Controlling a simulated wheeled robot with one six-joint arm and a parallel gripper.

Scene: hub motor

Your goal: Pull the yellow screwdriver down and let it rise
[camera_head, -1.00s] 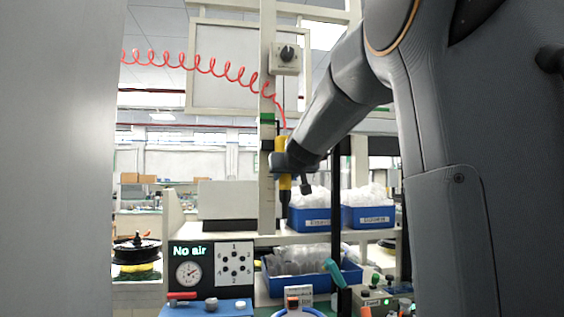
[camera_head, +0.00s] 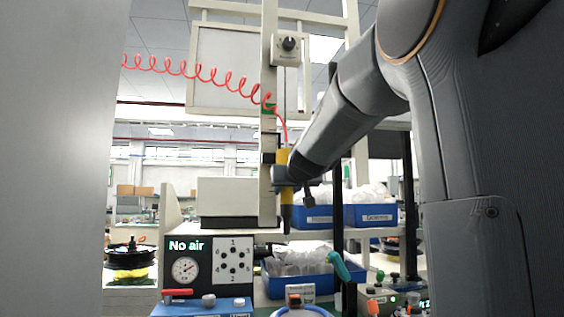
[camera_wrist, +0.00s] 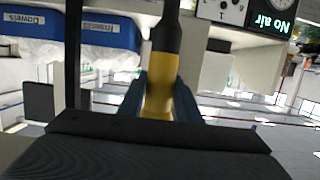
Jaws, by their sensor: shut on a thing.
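The yellow screwdriver (camera_head: 284,160) hangs upright from a red coiled hose in the head view, with its black lower end (camera_head: 287,217) pointing down. My gripper (camera_head: 284,184) is around its yellow body. In the wrist view the yellow body (camera_wrist: 163,72) lies between the two fingers of my gripper (camera_wrist: 160,98), and the black end reaches toward the top of the picture. The gripper is shut on the screwdriver. The screwdriver's tip is above the workbench and touches nothing that I can see.
Blue bins (camera_head: 318,215) with bagged parts stand on a shelf behind and right of the screwdriver. A panel reading "No air" (camera_head: 187,245) with a gauge stands lower left. A dark vertical post (camera_head: 337,225) is just right. A beige column (camera_head: 268,100) rises behind.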

